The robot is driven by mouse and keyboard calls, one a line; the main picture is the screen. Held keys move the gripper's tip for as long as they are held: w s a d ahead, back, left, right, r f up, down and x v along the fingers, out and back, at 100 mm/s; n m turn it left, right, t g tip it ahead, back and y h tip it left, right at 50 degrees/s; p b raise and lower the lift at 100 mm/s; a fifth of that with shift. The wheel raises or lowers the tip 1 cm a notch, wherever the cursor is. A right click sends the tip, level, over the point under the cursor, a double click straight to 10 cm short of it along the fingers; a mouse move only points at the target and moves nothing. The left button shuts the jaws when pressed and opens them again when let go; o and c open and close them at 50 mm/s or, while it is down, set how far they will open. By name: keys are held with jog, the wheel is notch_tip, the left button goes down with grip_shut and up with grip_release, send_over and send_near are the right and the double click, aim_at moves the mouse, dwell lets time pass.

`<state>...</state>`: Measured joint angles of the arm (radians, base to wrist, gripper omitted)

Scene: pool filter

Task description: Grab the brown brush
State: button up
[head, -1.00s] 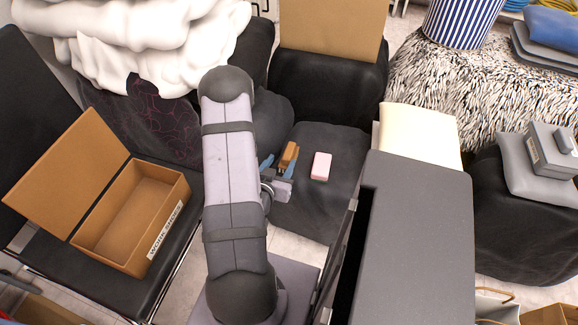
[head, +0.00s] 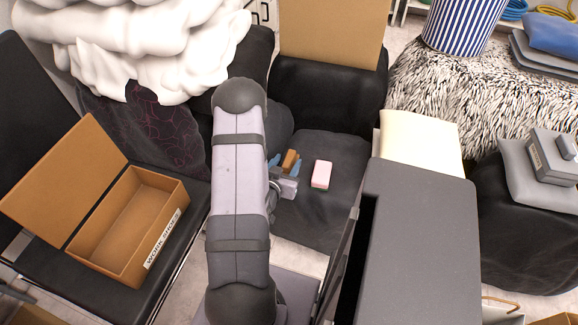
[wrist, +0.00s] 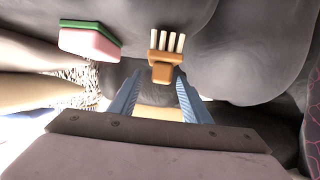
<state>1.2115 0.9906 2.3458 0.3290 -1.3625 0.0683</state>
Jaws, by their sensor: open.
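The brown brush (head: 291,158) lies on the seat of a dark chair, left of a pink block. In the wrist view the brush (wrist: 162,70) shows a brown handle toward my gripper and pale bristles pointing away. My gripper (head: 290,165) is at the brush, with its blue fingers apart on either side. In the wrist view my gripper (wrist: 156,82) has its fingertips beside the handle's near end. I cannot tell whether they touch it. My arm hides part of the chair.
The pink block (head: 321,174) with a green layer, also in the wrist view (wrist: 90,42), lies close by. An open cardboard box (head: 177,192) sits on the left chair. A dark grey cabinet (head: 422,230) stands at the right. The seat (head: 335,215) in front is clear.

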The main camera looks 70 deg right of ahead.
aim_at(289, 159)
jog(key=shift+x, duration=1.15)
jog(key=shift+c, duration=0.6)
grip_shut()
notch_tip(289, 159, up, 10)
jog(key=p, duration=0.3)
